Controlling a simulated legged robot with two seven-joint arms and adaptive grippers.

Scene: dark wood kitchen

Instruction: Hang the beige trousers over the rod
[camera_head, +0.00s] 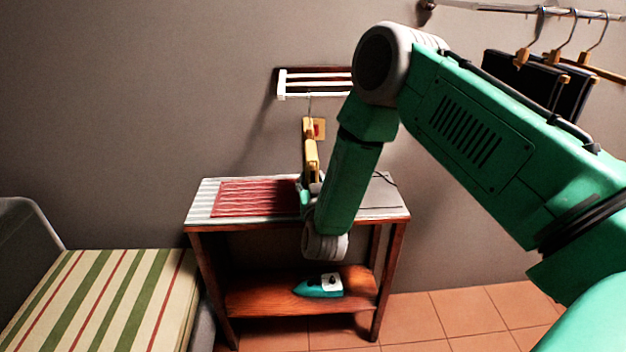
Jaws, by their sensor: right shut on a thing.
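A narrow tan, wooden-looking hanger (311,155) stands upright above the table, seen nearly edge-on, with a thin metal hook at its top. I cannot make out the beige trousers as a separate shape. My right gripper (310,184) is at the hanger's lower end and is shut on it; my green forearm hides most of the fingers. A metal rod (480,8) runs along the wall at the upper right, well away from the hanger. My left gripper is not in view.
Dark garments (535,80) hang on hangers from the rod. A white wall rack (312,84) is above the table (200,212). A red striped cloth (255,198) lies on the tabletop. A teal iron (318,287) stands on the lower shelf. A striped bed (100,295) is at the left.

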